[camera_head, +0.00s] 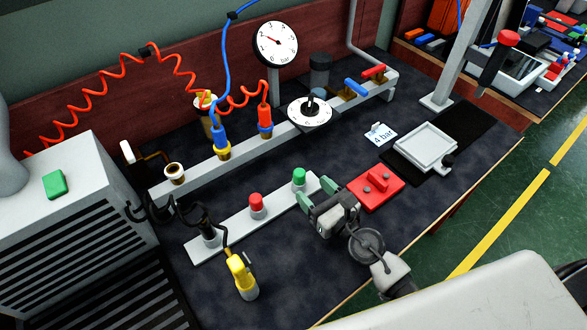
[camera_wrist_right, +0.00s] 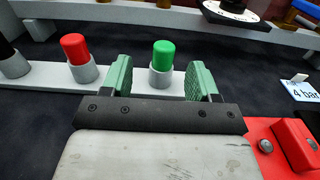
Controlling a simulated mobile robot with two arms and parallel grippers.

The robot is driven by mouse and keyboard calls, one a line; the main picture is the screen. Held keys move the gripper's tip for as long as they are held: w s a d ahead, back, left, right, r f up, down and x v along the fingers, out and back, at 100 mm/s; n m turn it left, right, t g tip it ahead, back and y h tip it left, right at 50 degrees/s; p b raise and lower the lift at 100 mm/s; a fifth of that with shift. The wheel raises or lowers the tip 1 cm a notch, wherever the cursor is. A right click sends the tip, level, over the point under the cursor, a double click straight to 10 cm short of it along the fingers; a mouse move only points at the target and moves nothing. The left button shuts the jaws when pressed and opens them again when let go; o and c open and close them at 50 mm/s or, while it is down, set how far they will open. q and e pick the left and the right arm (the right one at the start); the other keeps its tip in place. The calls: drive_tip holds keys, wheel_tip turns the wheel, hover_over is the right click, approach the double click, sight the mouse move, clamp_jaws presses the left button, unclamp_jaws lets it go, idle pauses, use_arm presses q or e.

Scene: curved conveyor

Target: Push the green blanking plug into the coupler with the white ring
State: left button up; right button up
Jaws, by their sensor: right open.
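The green blanking plug (camera_head: 299,178) stands upright in a grey holder at the right end of a pale strip on the bench. The coupler with the white ring (camera_head: 174,172) is at the left end of the grey manifold bar, with no hose on it. My right gripper (camera_head: 320,191) is open and empty, just in front of the green plug. In the right wrist view the plug (camera_wrist_right: 163,57) shows between the two green-padded fingers (camera_wrist_right: 161,80), apparently beyond their tips. My left gripper is not in view.
A red plug (camera_head: 256,202) stands beside the green one. Blue (camera_head: 220,135) and red (camera_head: 265,117) hoses join the manifold. A red block (camera_head: 376,189) lies right of the gripper.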

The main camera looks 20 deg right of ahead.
sight(295, 170)
drive_tip(key=x, duration=0.3)
drive_tip(key=shift+w+r, duration=0.1)
drive_tip(key=x, duration=0.3)
drive_tip(key=f+x, duration=0.1)
drive_tip(key=x, duration=0.1)
drive_tip(key=shift+w+d, duration=0.15)
drive_tip(key=shift+w, duration=0.15)
drive_tip(key=shift+r, duration=0.1)
drive_tip(key=shift+c, duration=0.5)
drive_tip(key=c, duration=0.9)
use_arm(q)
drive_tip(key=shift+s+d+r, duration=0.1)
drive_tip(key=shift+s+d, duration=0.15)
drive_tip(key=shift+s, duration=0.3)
